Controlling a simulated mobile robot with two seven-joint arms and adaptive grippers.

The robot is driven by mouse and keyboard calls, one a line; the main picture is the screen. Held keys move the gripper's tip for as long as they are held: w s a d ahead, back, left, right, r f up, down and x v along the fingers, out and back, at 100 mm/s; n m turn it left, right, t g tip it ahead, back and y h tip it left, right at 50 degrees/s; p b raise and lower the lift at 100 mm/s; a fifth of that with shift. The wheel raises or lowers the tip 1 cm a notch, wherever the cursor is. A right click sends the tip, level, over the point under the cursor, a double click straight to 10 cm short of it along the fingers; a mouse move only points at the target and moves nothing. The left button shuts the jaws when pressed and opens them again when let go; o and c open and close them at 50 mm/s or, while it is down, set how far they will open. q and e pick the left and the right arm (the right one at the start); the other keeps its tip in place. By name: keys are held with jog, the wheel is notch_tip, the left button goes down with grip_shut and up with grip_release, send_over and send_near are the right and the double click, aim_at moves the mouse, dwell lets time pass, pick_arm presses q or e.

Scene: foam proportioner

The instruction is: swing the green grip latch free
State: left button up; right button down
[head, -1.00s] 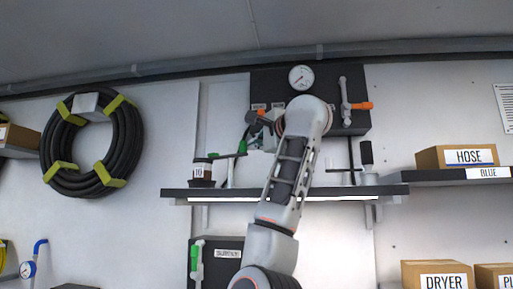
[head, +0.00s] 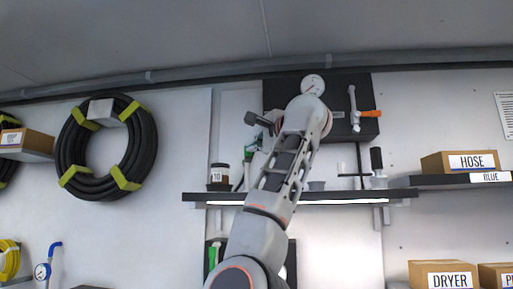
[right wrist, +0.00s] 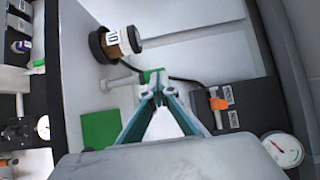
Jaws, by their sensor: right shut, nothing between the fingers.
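My right gripper (right wrist: 160,88) is shut with nothing between its teal fingers. In the right wrist view a small green piece (right wrist: 152,75), perhaps the latch's grip, shows just past the fingertips. I cannot tell whether they touch it. A larger flat green piece (right wrist: 100,130) lies to the left of the fingers. In the head view my right arm reaches up in front of the shelf and covers most of the area around the latch. My left gripper is not in view.
A jar labelled 10 (head: 219,174) stands at the left end of the shelf (head: 345,197). The dark wall panel (head: 340,95) carries a gauge (right wrist: 283,148) and an orange handle (head: 370,113).

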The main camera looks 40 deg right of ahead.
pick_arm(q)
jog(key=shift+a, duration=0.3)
pick_arm(e)
jog(key=shift+w+a+f, duration=0.1)
jog(key=shift+w+a, duration=0.1)
jog(key=shift+a, duration=0.1)
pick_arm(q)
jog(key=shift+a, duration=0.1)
pick_arm(e)
jog(key=shift+a, duration=0.15)
jog(key=shift+w, duration=0.1)
